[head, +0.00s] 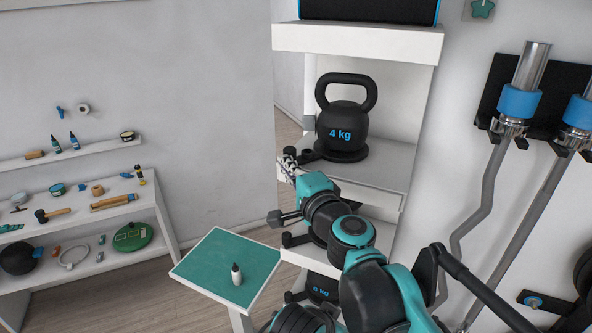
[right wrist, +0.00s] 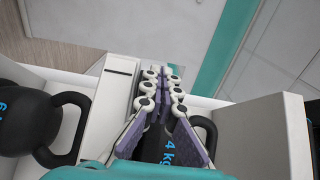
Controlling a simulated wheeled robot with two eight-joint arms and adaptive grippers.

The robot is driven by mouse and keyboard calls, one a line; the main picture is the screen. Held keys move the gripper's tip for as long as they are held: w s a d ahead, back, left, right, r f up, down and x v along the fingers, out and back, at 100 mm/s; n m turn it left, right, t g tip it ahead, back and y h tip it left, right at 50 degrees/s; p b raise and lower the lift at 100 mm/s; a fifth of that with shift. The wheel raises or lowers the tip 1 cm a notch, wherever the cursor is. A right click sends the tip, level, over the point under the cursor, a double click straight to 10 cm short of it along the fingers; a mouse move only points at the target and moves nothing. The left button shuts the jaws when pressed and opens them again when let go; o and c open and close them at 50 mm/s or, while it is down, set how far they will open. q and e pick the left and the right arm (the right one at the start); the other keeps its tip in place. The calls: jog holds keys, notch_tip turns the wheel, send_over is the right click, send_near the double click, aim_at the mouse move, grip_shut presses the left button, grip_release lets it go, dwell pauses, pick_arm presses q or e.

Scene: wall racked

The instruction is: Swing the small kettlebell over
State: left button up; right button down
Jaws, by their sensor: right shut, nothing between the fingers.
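The small black kettlebell (head: 342,121), marked "4 kg" in blue, stands upright on a dark round base on the upper shelf of the white rack. My right gripper (head: 286,158) is at the left front edge of that shelf, beside and below the kettlebell's left side. In the right wrist view its purple-padded fingers (right wrist: 160,82) come together at the tips with nothing held. The 4 kg kettlebell (right wrist: 166,151) shows behind and between the fingers there, partly hidden by them; I cannot tell whether they touch it. My left gripper is not in view.
A 6 kg kettlebell (right wrist: 30,125) sits on another shelf, and an 8 kg one (head: 322,288) stands lower, partly hidden by my arm. A green-topped table (head: 215,262) with a small white bottle (head: 236,274) stands left of the rack. Barbells (head: 490,190) hang at right.

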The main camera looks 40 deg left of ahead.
jog(key=shift+s+x, duration=0.25)
jog(key=shift+x, duration=1.25)
jog(key=shift+a, duration=0.25)
jog(key=shift+d, duration=0.1)
